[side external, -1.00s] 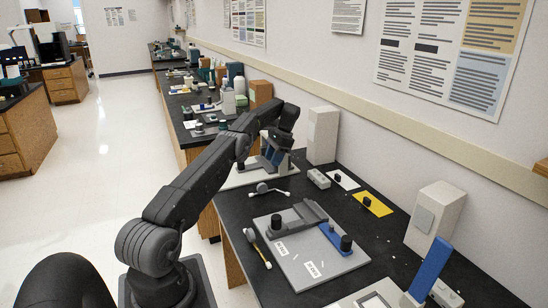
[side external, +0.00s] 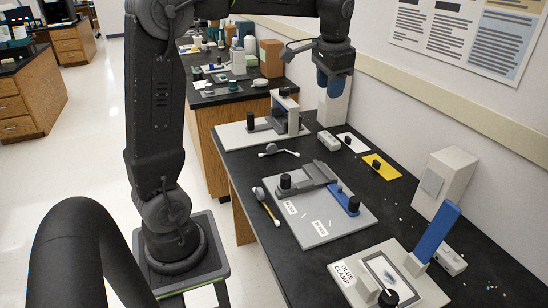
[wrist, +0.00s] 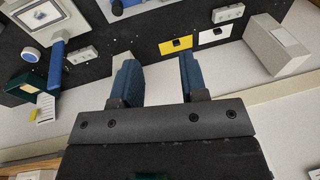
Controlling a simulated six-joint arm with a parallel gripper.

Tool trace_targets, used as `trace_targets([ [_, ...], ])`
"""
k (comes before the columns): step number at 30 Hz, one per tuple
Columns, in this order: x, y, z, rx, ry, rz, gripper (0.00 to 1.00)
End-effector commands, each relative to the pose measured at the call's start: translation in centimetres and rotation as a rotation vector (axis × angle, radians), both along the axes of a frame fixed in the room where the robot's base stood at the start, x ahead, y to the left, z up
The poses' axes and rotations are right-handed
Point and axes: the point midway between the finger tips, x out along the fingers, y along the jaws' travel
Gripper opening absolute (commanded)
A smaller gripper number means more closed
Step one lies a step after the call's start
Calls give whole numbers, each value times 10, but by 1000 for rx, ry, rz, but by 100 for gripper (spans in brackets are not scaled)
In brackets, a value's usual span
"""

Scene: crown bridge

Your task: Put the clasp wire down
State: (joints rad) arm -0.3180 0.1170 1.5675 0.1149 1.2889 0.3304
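My gripper (side external: 332,88) is raised above the far part of the black bench, near the wall. In the wrist view its two blue fingers (wrist: 158,70) stand apart, and I see nothing between them. I cannot pick out a clasp wire with certainty in either view. A grey plate (side external: 335,213) on the bench bears a dark and blue slide, black knobs and white labels. A yellow card (side external: 382,168) and a white card (side external: 350,141) lie near the wall, each with a small black block. They also show in the wrist view, the yellow card (wrist: 176,45) and white card (wrist: 216,34).
A glue clamp board (side external: 434,292) with an upright blue lever (side external: 434,232) stands at the near end. A light fixture base (side external: 236,135) with a clamp stands at the far end. Pale boxes (side external: 446,180) stand by the wall. A yellow-handled tool (side external: 270,213) lies left of the plate.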

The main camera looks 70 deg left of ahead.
Motion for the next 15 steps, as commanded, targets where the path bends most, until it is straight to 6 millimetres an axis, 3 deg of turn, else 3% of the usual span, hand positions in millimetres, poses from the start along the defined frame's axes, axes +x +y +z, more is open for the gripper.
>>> trace_targets([
  [1, -20, -23, 6, -4, -39, -9, 40],
  [6, -81, -81, 3, -40, -162, -14, 40],
  [10, -130, -114, -13, -80, -248, -15, 40],
  [15, -177, -140, -40, -133, -330, -11, 40],
])
